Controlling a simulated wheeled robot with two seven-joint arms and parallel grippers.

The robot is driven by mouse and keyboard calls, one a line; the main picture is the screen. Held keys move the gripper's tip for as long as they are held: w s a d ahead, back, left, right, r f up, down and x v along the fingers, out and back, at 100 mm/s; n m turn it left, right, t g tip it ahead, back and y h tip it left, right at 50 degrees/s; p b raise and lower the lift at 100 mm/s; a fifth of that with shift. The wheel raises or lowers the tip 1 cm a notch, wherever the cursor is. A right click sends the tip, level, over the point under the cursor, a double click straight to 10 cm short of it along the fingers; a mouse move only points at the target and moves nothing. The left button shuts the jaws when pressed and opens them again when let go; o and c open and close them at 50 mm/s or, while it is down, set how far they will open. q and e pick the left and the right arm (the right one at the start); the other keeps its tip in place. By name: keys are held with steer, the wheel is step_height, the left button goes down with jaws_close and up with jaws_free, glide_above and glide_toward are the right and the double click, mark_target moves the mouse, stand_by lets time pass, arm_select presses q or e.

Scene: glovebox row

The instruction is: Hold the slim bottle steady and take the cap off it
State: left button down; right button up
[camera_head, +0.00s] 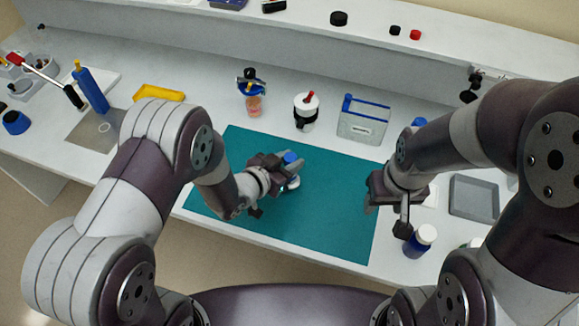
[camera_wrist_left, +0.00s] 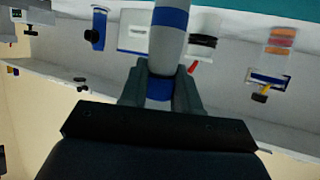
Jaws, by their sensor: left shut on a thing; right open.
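The slim bottle (camera_wrist_left: 165,45) is pale grey with a blue band. Its blue cap (camera_head: 290,158) shows just above my left gripper in the head view, over the teal mat. My left gripper (camera_head: 288,170) is shut on the bottle's upper part. In the left wrist view the two fingers (camera_wrist_left: 160,75) sit on either side of it, with the blue cap between them toward the palm. The fingers hide part of the bottle. My right gripper (camera_head: 386,212) is open and empty, over the mat's right edge, well apart from the bottle.
The teal mat (camera_head: 335,215) is clear around the bottle. A blue bottle with a white cap (camera_head: 420,240) stands close to my right gripper. A grey tray (camera_head: 473,197) is at right. Behind the mat are a white jar (camera_head: 306,112) and a grey box (camera_head: 362,122).

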mark_target(295, 181)
arm_select(q)
steer(key=f, duration=0.2)
steer(key=shift+s+f, duration=0.3)
steer(key=shift+f, duration=0.1)
steer(key=shift+w+f, duration=0.15)
steer(key=shift+w, duration=0.05)
steer(key=shift+f, duration=0.15)
steer(key=c, duration=0.8)
jaws_free()
